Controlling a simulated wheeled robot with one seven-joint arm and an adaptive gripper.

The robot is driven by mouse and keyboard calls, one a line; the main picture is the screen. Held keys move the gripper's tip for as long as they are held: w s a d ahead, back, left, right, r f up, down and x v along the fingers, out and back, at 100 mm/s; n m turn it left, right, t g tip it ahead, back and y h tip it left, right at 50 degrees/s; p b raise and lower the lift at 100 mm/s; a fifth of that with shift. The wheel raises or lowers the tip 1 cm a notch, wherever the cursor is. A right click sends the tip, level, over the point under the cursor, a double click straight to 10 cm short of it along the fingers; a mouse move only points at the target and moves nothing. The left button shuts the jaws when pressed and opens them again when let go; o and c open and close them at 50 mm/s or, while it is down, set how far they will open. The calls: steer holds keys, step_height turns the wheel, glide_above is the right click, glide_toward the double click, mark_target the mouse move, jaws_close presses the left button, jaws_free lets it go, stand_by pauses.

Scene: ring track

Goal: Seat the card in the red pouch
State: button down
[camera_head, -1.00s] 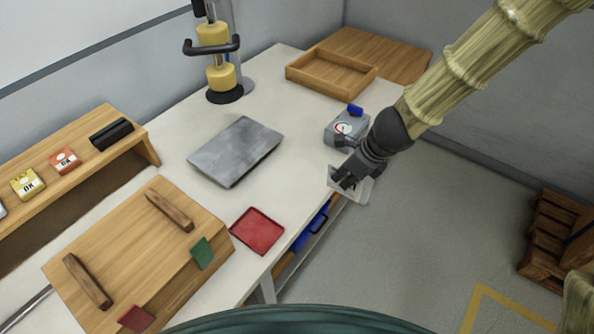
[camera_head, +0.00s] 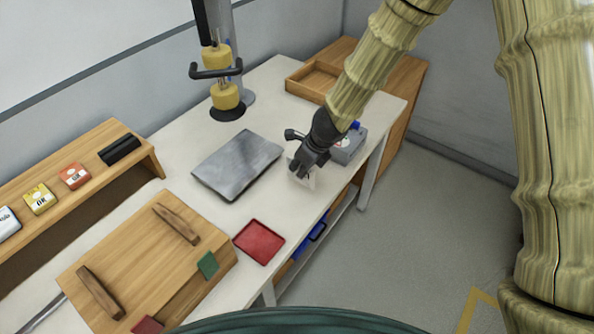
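My gripper (camera_head: 299,170) is over the right part of the white table, fingers pointing down. It appears shut on a pale, whitish card (camera_head: 309,181), which hangs below the fingers and is partly hidden by them. A small dark red pouch (camera_head: 148,325) is on the front side of the wooden box at the lower left, cut off by the bottom edge of the view. A green pouch (camera_head: 207,265) is on the same side, further right. My gripper is well to the upper right of both, apart from them.
A red tray (camera_head: 259,241) lies on the table (camera_head: 285,213) between gripper and wooden box (camera_head: 135,262). A grey plate (camera_head: 238,165) lies left of the gripper. A grey device (camera_head: 349,147) stands just right of it. A yellow-and-black press (camera_head: 224,94) stands behind.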

steer(key=shift+w+a, duration=0.3)
steer(key=shift+a+f, duration=0.1)
steer(key=shift+f, duration=1.75)
steer(key=shift+f, duration=0.1)
steer(key=c, duration=1.6)
jaws_free()
steer(key=shift+c, duration=0.2)
steer(key=shift+p+v, duration=0.6)
steer(key=shift+v, duration=5.5)
steer(key=shift+w, duration=0.1)
